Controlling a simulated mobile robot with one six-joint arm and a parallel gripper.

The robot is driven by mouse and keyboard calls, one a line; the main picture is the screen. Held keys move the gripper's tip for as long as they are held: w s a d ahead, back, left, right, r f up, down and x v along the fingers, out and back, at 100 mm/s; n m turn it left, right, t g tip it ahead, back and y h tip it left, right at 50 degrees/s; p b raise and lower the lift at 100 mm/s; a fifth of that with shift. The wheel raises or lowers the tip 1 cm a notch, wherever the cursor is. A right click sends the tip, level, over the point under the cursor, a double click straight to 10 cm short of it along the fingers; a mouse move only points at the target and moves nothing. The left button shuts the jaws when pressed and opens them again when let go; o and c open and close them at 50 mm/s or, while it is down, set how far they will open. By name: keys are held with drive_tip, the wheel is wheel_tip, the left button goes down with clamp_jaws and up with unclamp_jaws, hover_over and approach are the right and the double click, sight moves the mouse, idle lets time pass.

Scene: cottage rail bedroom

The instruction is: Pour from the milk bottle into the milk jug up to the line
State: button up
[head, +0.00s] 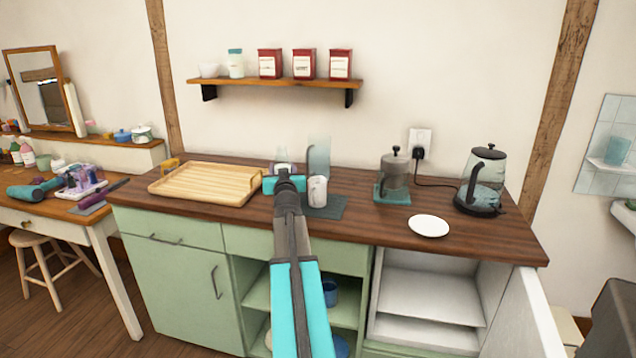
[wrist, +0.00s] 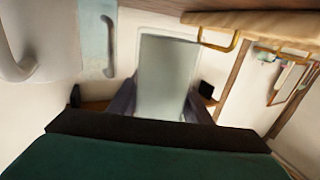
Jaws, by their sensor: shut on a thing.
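My gripper (head: 284,178) is above the wooden counter and shut on a pale, see-through vessel, which I take to be the milk bottle (head: 282,156). In the head view my gripper hides most of it. In the wrist view it is a pale block (wrist: 168,75) between the two dark fingers. A small white vessel with a handle, likely the milk jug (head: 318,191), stands just right of my gripper on a dark mat (head: 330,210). It shows at the left of the wrist view (wrist: 25,50). I cannot make out its line or any milk level.
A tall see-through bluish vessel (head: 319,153) stands behind the jug. A wooden tray (head: 205,184) lies to the left. A French press (head: 394,177), a white plate (head: 429,226) and a kettle (head: 482,182) are to the right. A shelf (head: 275,83) hangs above.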

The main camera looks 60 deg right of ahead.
drive_tip(key=shift+s+d+r, duration=0.1)
drive_tip(key=shift+s+d, duration=0.3)
drive_tip(key=shift+s, duration=0.1)
drive_tip(key=shift+r, duration=0.1)
